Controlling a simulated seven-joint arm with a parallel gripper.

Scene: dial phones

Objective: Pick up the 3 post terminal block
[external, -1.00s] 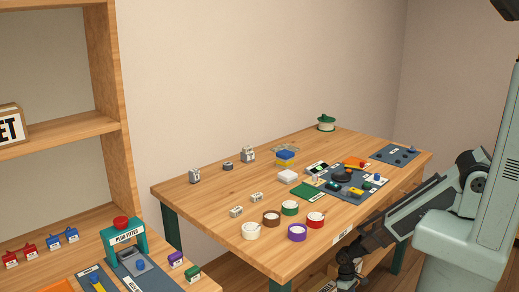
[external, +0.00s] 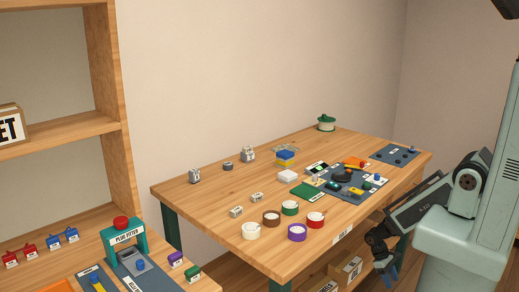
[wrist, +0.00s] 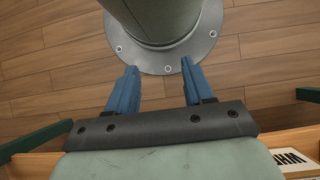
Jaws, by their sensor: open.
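Several small grey-white blocks stand on the wooden table in the external view. Two low ones, a nearer block (external: 236,212) and another block (external: 256,197), lie left of the tape rolls. Two taller ones, a left block (external: 195,176) and a back block (external: 248,154), stand farther back. They are too small to tell which has 3 posts. My gripper (external: 388,274) hangs low beside the table's front right side, well away from the blocks. In the wrist view its blue fingers (wrist: 159,72) are apart with nothing between them.
Tape rolls (external: 297,232) in several colours stand near the table's front edge. A dark phone-assembly mat (external: 343,190) lies to the right. Cardboard boxes (external: 347,270) sit below the table. The wrist view shows plank floor and my round base flange.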

